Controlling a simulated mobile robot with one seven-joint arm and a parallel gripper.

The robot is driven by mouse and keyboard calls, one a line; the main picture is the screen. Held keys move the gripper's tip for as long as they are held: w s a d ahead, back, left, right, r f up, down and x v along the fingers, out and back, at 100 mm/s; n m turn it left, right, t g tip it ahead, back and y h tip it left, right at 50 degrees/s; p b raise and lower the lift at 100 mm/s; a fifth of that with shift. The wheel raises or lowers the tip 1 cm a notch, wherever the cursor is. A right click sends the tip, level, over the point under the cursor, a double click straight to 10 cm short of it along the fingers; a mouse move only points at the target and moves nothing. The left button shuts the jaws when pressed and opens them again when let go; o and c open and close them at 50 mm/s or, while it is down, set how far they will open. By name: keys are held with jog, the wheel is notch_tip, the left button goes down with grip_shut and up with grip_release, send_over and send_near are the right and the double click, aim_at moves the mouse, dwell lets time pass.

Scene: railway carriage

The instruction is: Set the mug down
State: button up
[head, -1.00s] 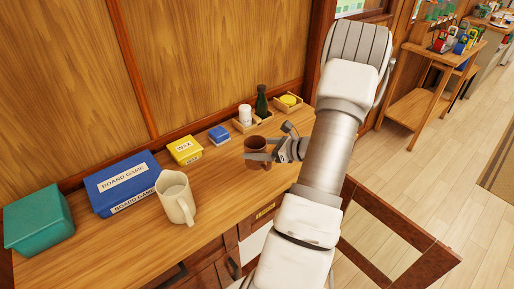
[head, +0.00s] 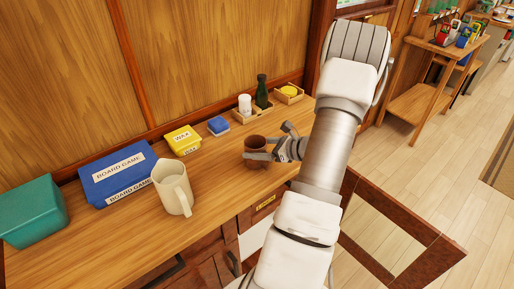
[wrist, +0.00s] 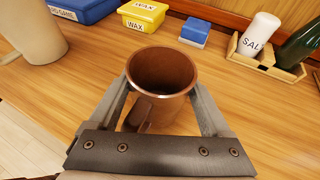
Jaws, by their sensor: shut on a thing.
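The brown mug (head: 255,146) is upright at the counter (head: 223,172), and I cannot tell whether its base touches the wood. In the wrist view the mug (wrist: 162,75) is empty, with its handle pointing toward my wrist. My gripper (head: 258,154) is shut on the mug, with one finger on either side of its body; the fingers also show in the wrist view (wrist: 162,92). The mug's lower part is partly hidden by the fingers.
A cream pitcher (head: 172,190) stands to the left. Behind are a blue board game box (head: 117,178), a yellow wax box (head: 183,141), a small blue box (head: 218,126) and a wooden holder (head: 236,117) with salt and a dark bottle. Bare counter lies between pitcher and mug.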

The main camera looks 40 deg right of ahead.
jog(key=shift+f, duration=0.15)
jog(key=o, duration=1.5)
jog(key=v, duration=1.7)
jog(key=shift+s, duration=0.2)
grip_shut()
